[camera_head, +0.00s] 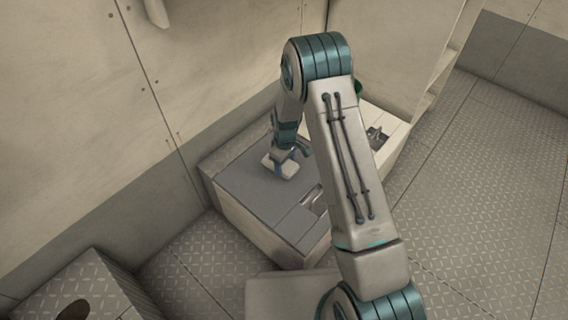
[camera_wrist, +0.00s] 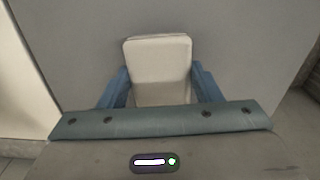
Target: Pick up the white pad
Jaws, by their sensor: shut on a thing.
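The white pad (camera_head: 281,166) is at the grey top of a low box in the head view. It also shows in the wrist view as a pale rounded block (camera_wrist: 158,62). My gripper (camera_head: 285,158) is over it, pointing down. In the wrist view my gripper (camera_wrist: 160,88) has its two blue fingers on either side of the pad, shut on it. The near end of the pad is hidden behind the gripper body. I cannot tell whether the pad touches the surface or is just above it.
The low box has a grey top (camera_head: 245,185), clear to the left of the pad. A recessed latch (camera_head: 312,200) is near its front edge, and a dark fitting (camera_head: 377,134) sits at the right. A wall (camera_head: 120,110) rises behind. A box with a round hole (camera_head: 85,295) is at lower left.

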